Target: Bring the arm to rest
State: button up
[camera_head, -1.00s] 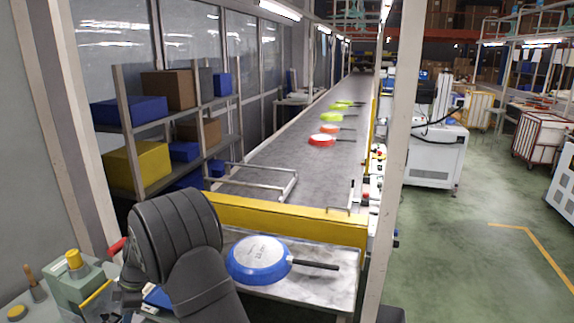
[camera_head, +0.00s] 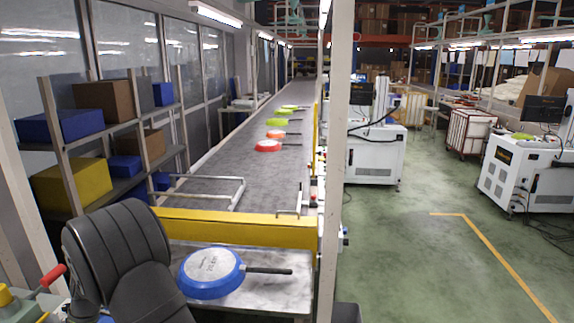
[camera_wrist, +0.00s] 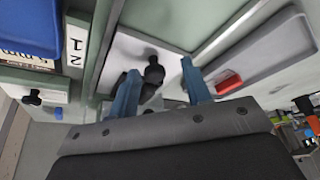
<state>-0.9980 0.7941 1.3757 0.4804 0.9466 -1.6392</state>
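My gripper is not discernible there. In the wrist view, my gripper (camera_wrist: 160,85) has its two blue fingers wide apart. A black knob-like part (camera_wrist: 153,72) shows in the gap, seemingly beyond the fingers, and nothing appears held. A blue pan (camera_head: 211,272) lies bottom up on the metal end table (camera_head: 262,296), its black handle pointing right. It is apart from my gripper.
A yellow barrier (camera_head: 240,228) crosses behind the table. The conveyor (camera_head: 225,165) beyond carries red, orange and green pans. A shelf (camera_head: 150,115) with bins stands left, and a white post (camera_head: 336,160) right of the table. In the wrist view, a grey tray (camera_wrist: 262,55) lies upper right.

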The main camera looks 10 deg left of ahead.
jog(key=a, duration=0.3)
jog(key=shift+r, duration=0.25)
jog(key=v, duration=0.7)
jog(key=x, duration=0.7)
jog(key=shift+d+f, duration=0.1)
jog(key=shift+f, duration=0.25)
jog(key=d, duration=0.3)
jog(key=shift+d, duration=0.4)
jog(key=w+d+r+m+t, duration=0.1)
jog(key=w+d+r, duration=0.25)
jog(key=r, duration=0.45)
jog(key=w+d+r+t, duration=0.1)
jog(key=w+d+r, duration=0.25)
jog(key=r, duration=0.45)
jog(key=s+a+f+t+h, duration=0.1)
jog(key=s+a+t+h, duration=0.1)
jog(key=s+a, duration=0.3)
jog(key=s+a+f+n+t+h, duration=0.1)
jog(key=s+a+f+t+h, duration=0.1)
jog(key=s+a+h, duration=0.2)
jog(key=shift+s+a+f, duration=0.25)
jog(key=shift+s+a, duration=1)
jog(key=shift+s, duration=0.05)
